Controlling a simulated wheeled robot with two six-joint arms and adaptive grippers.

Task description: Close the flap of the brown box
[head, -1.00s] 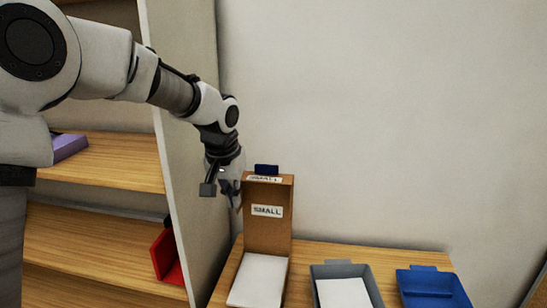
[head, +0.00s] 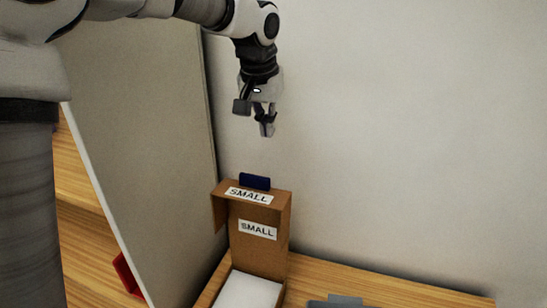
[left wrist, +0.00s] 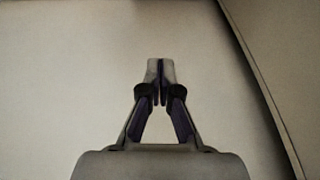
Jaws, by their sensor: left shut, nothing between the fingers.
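The brown box (head: 262,254) stands on the wooden table in the head view. Its flap (head: 265,215) is raised, with a "SMALL" label on the upright face and another on the top. A dark blue tab (head: 255,182) stands at the top edge. White contents (head: 247,292) show low inside the box. My left gripper (head: 267,131) is above the box's top, apart from it, shut and empty. In the left wrist view its fingertips (left wrist: 160,68) meet in front of a bare wall. My right gripper is not in view.
A grey container's edge (head: 336,302) shows at the bottom, right of the box. A pale upright panel (head: 150,140) stands to the left, with a red object (head: 128,274) on the shelf beyond it. The wall behind is bare, and the space right of my gripper is clear.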

